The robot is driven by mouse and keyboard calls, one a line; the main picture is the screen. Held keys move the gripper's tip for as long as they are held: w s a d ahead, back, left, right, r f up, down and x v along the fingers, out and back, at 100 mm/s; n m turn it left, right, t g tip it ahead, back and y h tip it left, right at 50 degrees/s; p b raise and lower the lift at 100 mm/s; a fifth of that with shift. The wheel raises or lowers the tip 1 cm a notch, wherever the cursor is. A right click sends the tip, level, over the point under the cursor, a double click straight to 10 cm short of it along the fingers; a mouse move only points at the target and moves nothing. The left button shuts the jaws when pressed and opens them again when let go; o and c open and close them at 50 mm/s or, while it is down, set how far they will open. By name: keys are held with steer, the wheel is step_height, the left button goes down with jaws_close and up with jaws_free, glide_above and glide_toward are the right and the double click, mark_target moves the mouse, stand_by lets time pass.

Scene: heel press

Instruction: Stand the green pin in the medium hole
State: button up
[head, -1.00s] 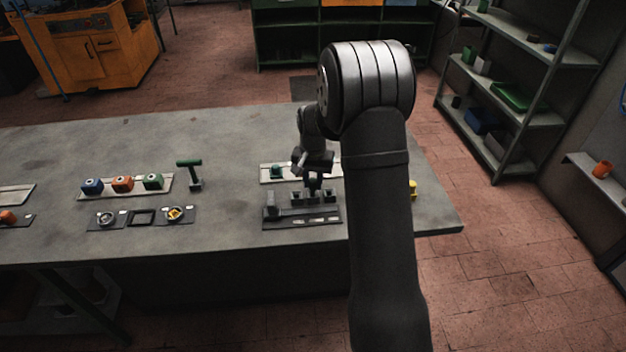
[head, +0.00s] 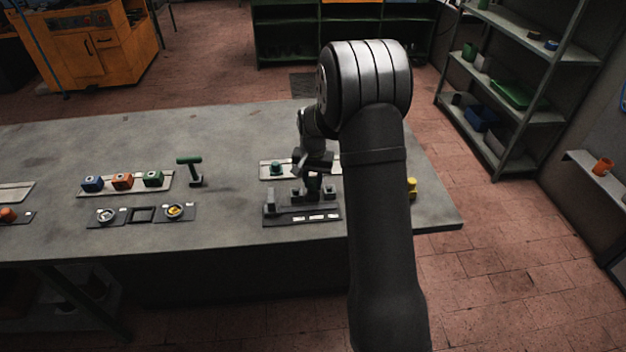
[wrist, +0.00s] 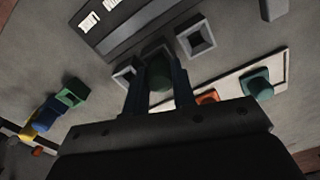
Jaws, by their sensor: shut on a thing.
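My gripper (wrist: 160,88) is shut on the green pin (wrist: 158,73), which shows dark between the two blue-grey fingers in the wrist view. The gripper is over the dark fixture (head: 283,219), above its row of square holders. One open holder (wrist: 195,38) is to the right of the pin in the wrist view and another (wrist: 125,72) is to its left. The pin and fingers hide the spot between them, so I cannot tell whether the pin's lower end is inside a hole. In the head view the gripper (head: 314,182) largely hides the pin.
A pale tray (head: 266,178) behind the fixture holds a teal piece (wrist: 257,83) and an orange piece (wrist: 207,97). A green-handled tool (head: 190,170) stands farther left. The bench between is clear.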

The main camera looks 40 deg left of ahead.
steer(key=shift+f, duration=0.4)
steer(key=o, duration=1.1)
steer(key=shift+c, duration=0.2)
step_height(320, 180, up, 17)
steer(key=shift+r, duration=0.2)
step_height(320, 180, down, 18)
steer(key=shift+r, duration=0.25)
stand_by(0.3)
